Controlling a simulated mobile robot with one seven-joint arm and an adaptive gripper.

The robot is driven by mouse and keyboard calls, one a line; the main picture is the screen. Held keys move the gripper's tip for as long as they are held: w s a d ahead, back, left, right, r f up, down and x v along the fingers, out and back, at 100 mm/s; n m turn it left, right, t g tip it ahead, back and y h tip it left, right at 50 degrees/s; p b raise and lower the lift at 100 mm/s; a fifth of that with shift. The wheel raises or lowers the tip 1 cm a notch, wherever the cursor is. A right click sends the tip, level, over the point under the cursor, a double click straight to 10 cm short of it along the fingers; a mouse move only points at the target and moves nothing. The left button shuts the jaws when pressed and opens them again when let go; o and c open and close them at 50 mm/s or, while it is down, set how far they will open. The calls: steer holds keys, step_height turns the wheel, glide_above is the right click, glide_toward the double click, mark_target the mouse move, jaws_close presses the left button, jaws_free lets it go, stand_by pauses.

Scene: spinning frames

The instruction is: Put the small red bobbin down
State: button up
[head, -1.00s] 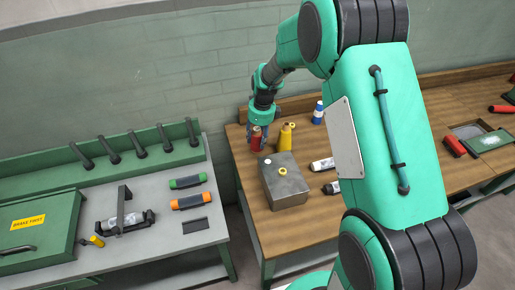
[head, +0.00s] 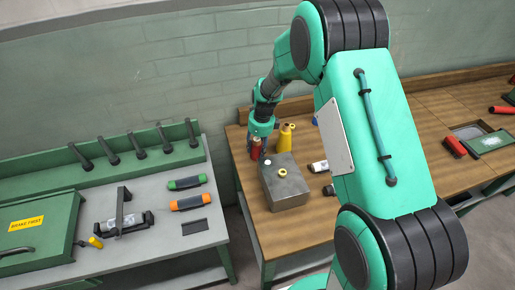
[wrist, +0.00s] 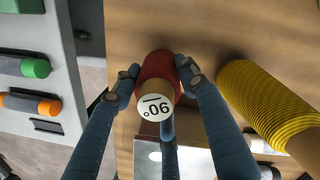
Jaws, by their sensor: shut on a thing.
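The small red bobbin (head: 255,149) is between the fingers of my gripper (head: 263,138), over the left end of the wooden bench (head: 247,196). In the wrist view the blue fingers (wrist: 150,85) close around the red bobbin (wrist: 157,66), whose pale end carries a white numbered label. I cannot tell whether its far end touches the wood. A larger yellow bobbin (head: 285,140) stands just right of it; its ridged yellow winding also shows in the wrist view (wrist: 265,98).
A grey metal box (head: 288,187) with a yellow ring (head: 282,173) on top sits in front of the bobbins. A white-and-black bobbin (head: 318,167) lies to its right. The grey-topped green bench (head: 150,243) is to the left, across a gap.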

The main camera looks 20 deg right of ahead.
stand_by(0.3)
steer(key=o, duration=1.3)
steer(key=shift+f, duration=0.1)
steer(key=shift+c, duration=0.2)
steer(key=r, duration=0.4)
steer(key=r+p, duration=0.1)
steer(key=r, duration=0.3)
steer(key=s+d+r, duration=0.1)
steer(key=r, duration=0.3)
steer(key=shift+r, duration=0.1)
